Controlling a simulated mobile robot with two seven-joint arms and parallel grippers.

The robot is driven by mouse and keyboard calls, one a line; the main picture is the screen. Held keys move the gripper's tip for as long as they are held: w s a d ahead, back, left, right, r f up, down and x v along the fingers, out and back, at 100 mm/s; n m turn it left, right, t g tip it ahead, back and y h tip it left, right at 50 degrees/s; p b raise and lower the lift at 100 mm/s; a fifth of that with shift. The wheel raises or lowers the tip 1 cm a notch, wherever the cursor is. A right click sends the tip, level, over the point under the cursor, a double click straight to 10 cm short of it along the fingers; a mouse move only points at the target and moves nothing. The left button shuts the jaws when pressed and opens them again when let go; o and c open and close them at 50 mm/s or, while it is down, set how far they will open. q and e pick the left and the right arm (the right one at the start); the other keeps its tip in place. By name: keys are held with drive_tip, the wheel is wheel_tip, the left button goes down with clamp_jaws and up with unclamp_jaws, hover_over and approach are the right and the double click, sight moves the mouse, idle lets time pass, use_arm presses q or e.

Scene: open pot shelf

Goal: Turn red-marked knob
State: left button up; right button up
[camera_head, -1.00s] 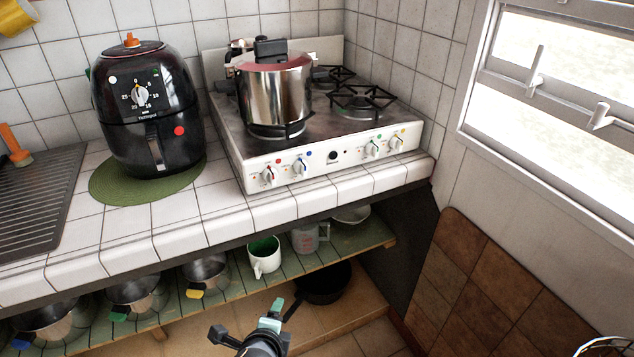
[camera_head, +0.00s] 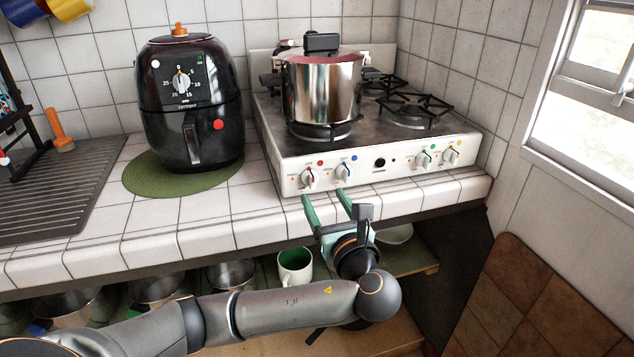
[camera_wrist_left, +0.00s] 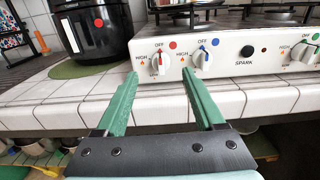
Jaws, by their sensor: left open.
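The red-marked knob (camera_head: 308,178) is the leftmost knob on the white stove's front panel, with a red dot above it. In the left wrist view the same knob (camera_wrist_left: 158,64) shows between my fingertips, below the word OFF. My left gripper (camera_head: 323,196) is open and empty in front of the panel. Its green fingers (camera_wrist_left: 160,73) point at the panel, one to each side of the knob as seen from the wrist. I cannot tell whether they touch anything. The blue-marked knob (camera_head: 343,173) is just right of it. My right gripper is not in view.
A steel pot (camera_head: 322,92) stands on the stove above the left knobs. A black air fryer (camera_head: 190,110) stands on a green mat (camera_head: 140,180) to the left. The tiled counter edge (camera_head: 240,222) lies below the panel. A white mug (camera_head: 295,267) is on the shelf beneath.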

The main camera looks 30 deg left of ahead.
sight(313, 179)
use_arm(q)
drive_tip(key=x, duration=0.8)
drive_tip(key=shift+b, duration=0.35)
drive_tip(key=shift+c, duration=0.3)
clamp_jaws()
